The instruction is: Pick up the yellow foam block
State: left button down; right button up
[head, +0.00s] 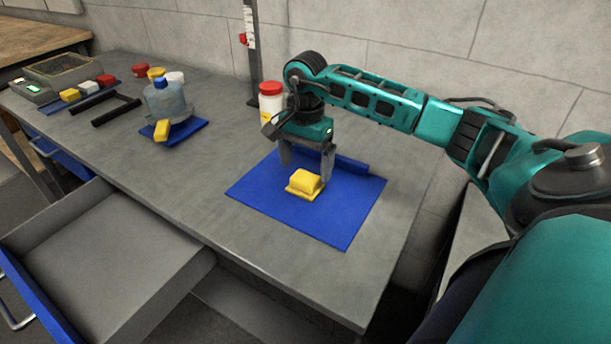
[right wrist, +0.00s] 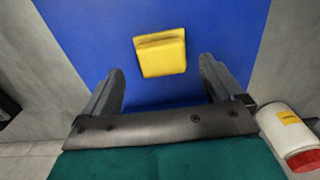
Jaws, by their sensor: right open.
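The yellow foam block (head: 305,182) lies on the blue mat (head: 333,230) on the workbench. It also shows in the right wrist view (right wrist: 161,54), ahead of the fingertips and roughly centred between them. My right gripper (head: 307,172) hangs over the mat with its fingers pointing down, just behind the block in the head view. In the right wrist view the right gripper (right wrist: 162,83) is open, with nothing between its fingers. The gap in height between the fingertips and the block is hard to tell. My left gripper is in neither view.
A white bottle with a red lid (head: 270,103) stands behind the right gripper; it also shows in the right wrist view (right wrist: 290,135). A blue-capped jug (head: 165,100) and several small containers stand at the left. An open drawer (head: 110,255) juts out in front.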

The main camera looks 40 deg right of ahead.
aim_at(306, 177)
notch_tip(306, 177, down, 4)
jog(key=shift+w+d, duration=0.1)
jog(key=shift+c, duration=0.2)
jog(key=c, duration=1.1)
jog(key=shift+r, duration=0.15)
